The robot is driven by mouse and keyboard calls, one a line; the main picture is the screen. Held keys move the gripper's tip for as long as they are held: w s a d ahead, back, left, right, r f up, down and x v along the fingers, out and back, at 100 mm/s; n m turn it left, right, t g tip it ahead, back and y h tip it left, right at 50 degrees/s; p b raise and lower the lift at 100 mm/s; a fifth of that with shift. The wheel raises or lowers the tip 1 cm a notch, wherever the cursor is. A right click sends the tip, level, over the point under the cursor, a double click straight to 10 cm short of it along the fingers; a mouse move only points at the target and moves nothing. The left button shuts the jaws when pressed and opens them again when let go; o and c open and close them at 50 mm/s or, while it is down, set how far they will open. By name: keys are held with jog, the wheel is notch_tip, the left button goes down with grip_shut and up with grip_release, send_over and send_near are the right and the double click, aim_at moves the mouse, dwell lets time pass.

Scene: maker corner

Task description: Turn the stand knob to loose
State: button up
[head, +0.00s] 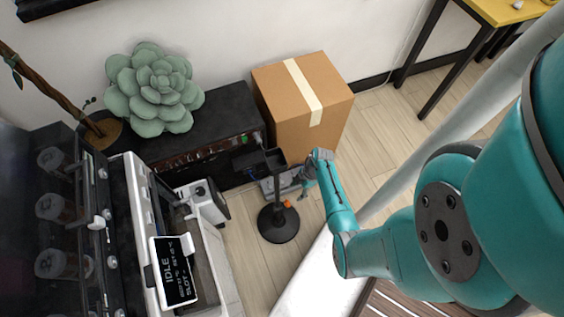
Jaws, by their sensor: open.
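A black stand with a round base (278,226) is on the floor near the middle of the head view. Its dark pole rises to a small black tray-like top (262,162). A small orange knob (287,204) shows low beside the pole. My gripper (304,191) is just right of the stand, close to the knob and apart from it as far as I can tell. It is small and partly hidden by its own wrist in this view. The gripper is open with nothing seen in it. The knob's marking or setting is too small to read.
A cardboard box (303,100) stands behind the stand. A black low cabinet (205,128) with a green succulent (155,88) is behind left. A machine with a screen reading IDLE (173,270) is at the left. Wooden floor (245,245) is free around the base.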

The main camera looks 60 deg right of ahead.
aim_at(288, 204)
jog(key=x, duration=1)
jog(key=shift+f, duration=0.2)
jog(key=shift+a, duration=0.1)
jog(key=c, duration=1.1)
